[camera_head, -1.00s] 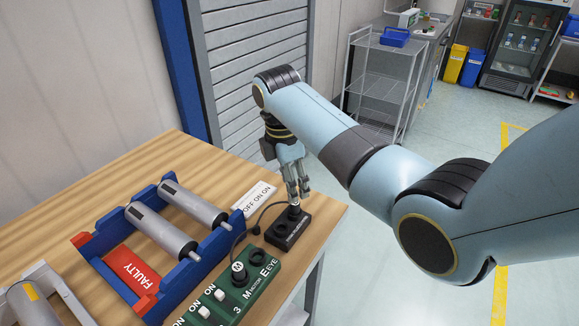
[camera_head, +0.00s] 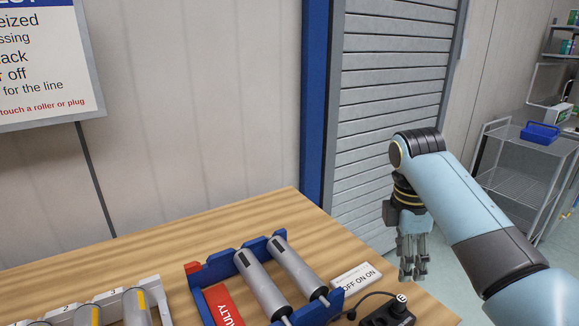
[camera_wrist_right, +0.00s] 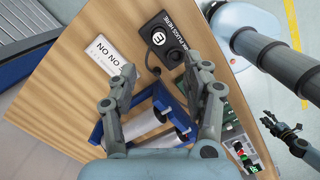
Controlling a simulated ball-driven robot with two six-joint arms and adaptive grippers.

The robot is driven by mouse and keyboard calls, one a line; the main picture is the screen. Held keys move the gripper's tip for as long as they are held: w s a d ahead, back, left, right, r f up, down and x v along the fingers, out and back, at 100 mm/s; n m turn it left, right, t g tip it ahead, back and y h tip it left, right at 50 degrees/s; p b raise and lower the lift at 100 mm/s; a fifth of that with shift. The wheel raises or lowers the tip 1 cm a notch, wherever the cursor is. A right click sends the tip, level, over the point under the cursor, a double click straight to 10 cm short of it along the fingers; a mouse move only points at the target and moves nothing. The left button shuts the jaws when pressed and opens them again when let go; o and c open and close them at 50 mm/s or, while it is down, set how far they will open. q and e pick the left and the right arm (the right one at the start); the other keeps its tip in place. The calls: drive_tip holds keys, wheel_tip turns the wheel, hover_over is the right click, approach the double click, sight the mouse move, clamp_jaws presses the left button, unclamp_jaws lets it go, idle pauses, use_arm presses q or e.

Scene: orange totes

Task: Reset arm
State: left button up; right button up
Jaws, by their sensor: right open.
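My right gripper (camera_head: 413,275) hangs fingers down above the table's right end, near the black plug holder (camera_head: 385,318). Its fingers are spread with nothing between them; they also show in the right wrist view (camera_wrist_right: 160,78). A black plug marked E (camera_wrist_right: 158,38) sits in the black holder in the wrist view, apart from the fingers, beside an open socket. A cable runs from the plug. Another gripper (camera_wrist_right: 280,130), seemingly my left one, shows at the right of the wrist view, with its fingers spread and empty. It is out of the head view.
A shutter (camera_head: 390,110) stands behind; a wire cart (camera_head: 520,165) is at right.

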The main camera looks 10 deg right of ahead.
drive_tip(key=s+a+r+m+t, duration=0.2)
drive_tip(key=s+m+t, duration=0.2)
drive_tip(key=s+m, duration=1.6)
drive_tip(key=s+d+f+n+g+b, duration=0.1)
drive_tip(key=s+f+n+b, duration=0.2)
drive_tip(key=f, duration=1)
drive_tip(key=s+d+f+b, duration=0.1)
drive_tip(key=s+f+b, duration=0.3)
drive_tip(key=f, duration=1)
drive_tip(key=s+d+f+n+g+b, duration=0.15)
drive_tip(key=f+b, duration=0.35)
drive_tip(key=f, duration=0.8)
drive_tip(key=s+f+b, duration=0.8)
drive_tip(key=s+f, duration=1)
drive_tip(key=f, duration=0.4)
drive_tip(key=shift+s+f+y, duration=0.15)
drive_tip(key=shift+f+y, duration=0.1)
drive_tip(key=shift+y, duration=0.05)
